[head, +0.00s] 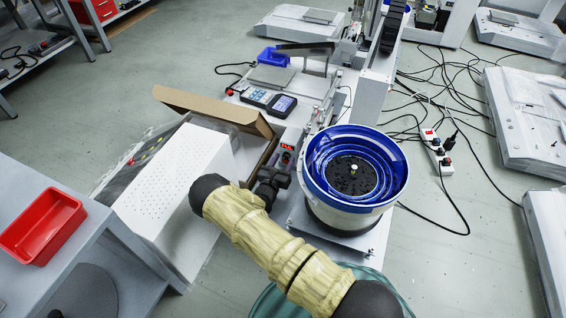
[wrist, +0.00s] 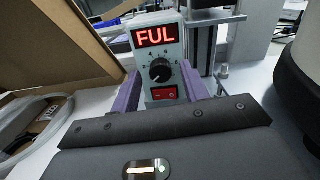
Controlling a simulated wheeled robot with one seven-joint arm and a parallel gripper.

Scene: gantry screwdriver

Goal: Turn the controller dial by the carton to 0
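The controller (wrist: 175,58) is a small grey box whose red display (wrist: 155,36) reads "FUL". Its black dial (wrist: 159,71) has a numbered scale around it, and a red rocker switch (wrist: 163,94) sits below. The dial's pointer is too small to read surely. My gripper (wrist: 160,74) is open, with one purple finger left and one right of the dial, neither seen touching it. In the head view the controller (head: 287,150) stands beside the open carton (head: 212,106), and my gripper (head: 278,172) is close in front of it, partly hidden by my arm.
A blue-rimmed bowl feeder (head: 314,190) stands close right of the controller. The carton's flap (wrist: 75,40) rises at the left in the wrist view. A handheld device (head: 268,101) lies behind the controller. A white perforated box (head: 185,190) stands left of the carton.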

